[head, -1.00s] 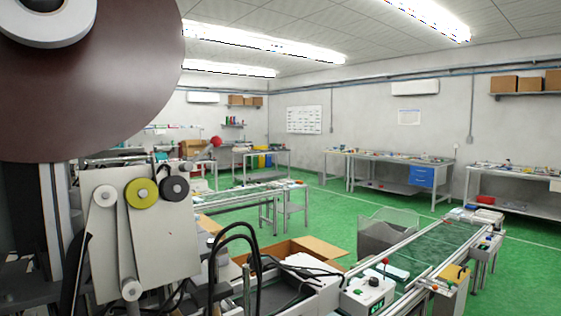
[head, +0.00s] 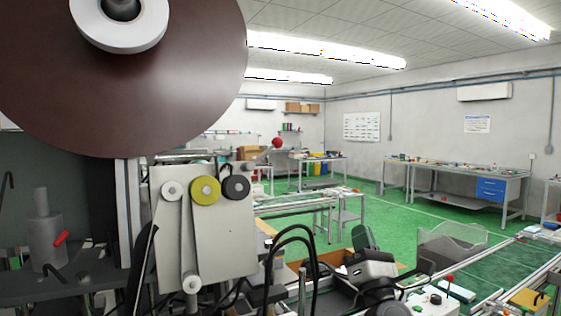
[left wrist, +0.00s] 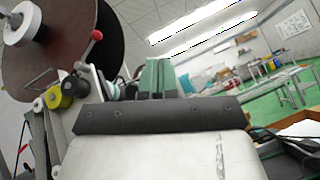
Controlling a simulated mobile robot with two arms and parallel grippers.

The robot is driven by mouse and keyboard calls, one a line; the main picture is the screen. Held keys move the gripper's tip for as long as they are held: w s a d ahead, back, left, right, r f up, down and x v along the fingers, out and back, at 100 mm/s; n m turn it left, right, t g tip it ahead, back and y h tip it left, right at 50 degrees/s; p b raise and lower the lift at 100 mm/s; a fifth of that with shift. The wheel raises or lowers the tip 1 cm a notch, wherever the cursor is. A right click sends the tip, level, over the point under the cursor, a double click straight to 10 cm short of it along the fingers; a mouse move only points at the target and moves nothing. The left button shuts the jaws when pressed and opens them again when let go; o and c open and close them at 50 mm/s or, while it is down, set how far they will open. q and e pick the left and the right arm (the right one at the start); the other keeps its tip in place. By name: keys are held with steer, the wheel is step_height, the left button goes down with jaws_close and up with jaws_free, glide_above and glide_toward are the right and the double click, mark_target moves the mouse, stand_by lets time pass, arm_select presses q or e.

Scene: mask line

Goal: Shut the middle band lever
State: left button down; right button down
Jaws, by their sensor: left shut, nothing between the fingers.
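A lever with a red ball knob (head: 277,142) on a slim metal arm stands out from the top right of the labelling machine's pale plate (head: 220,240). Its arm slants up to the right. I cannot tell for sure that this is the middle band lever. The red knob also shows in the left wrist view (left wrist: 96,35), up and left of the fingers. My left gripper (head: 363,238) is shut and empty, fingers upward, below and right of the knob and apart from it. In the left wrist view its greenish fingers (left wrist: 158,72) stand together. My right gripper is out of view.
A large brown reel (head: 130,90) hangs above the plate. Yellow (head: 205,190) and dark rollers (head: 236,187) sit on the plate. Black cables (head: 290,232) arch between plate and gripper. A grey cylinder (head: 45,240) with a red handle stands at left.

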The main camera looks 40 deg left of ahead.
arm_select(q)
steer(key=s+a+r+n+g, duration=0.2)
steer(key=r+n+g, duration=0.2)
steer(key=n+g, duration=0.4)
steer(key=s+a+r+n+g, duration=0.2)
steer(key=r+n+g, duration=0.3)
steer(key=n+g, duration=0.3)
steer(key=s+n, duration=0.1)
steer(key=n, duration=0.3)
steer(key=shift+a+n, duration=0.4)
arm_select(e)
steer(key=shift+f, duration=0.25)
arm_select(q)
steer(key=shift+s+r, duration=0.1)
steer(key=shift+r, duration=0.05)
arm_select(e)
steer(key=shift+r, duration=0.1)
